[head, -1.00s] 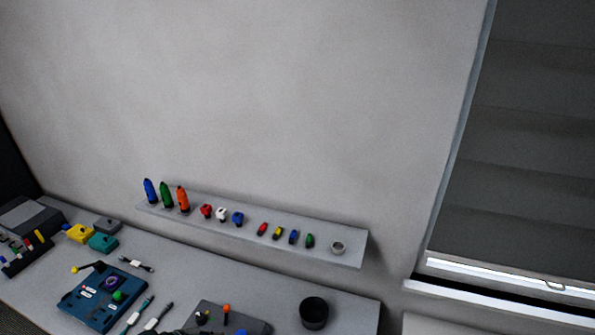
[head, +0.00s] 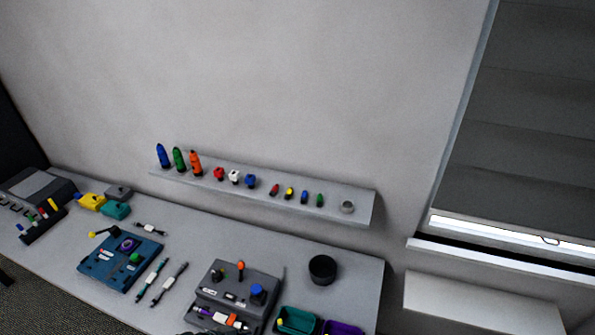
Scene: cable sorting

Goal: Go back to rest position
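The workbench (head: 220,235) runs along the wall from the left to the lower middle. A blue board (head: 104,268) with a green knob lies on it, with two cable-like pieces (head: 164,283) to its right. A grey device (head: 262,287) with orange and blue knobs stands at the lower middle, with a purple-and-orange piece (head: 222,317) at its front. A green bin (head: 297,321) and a purple bin (head: 340,328) are cut off by the bottom edge.
A wall shelf (head: 362,201) holds several coloured bottles, small parts and a ring (head: 347,206). A black cup (head: 322,269) stands near the bench's right end. Yellow and teal blocks (head: 92,201) sit at the left. A white surface (head: 480,300) and a window (head: 520,120) are at the right.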

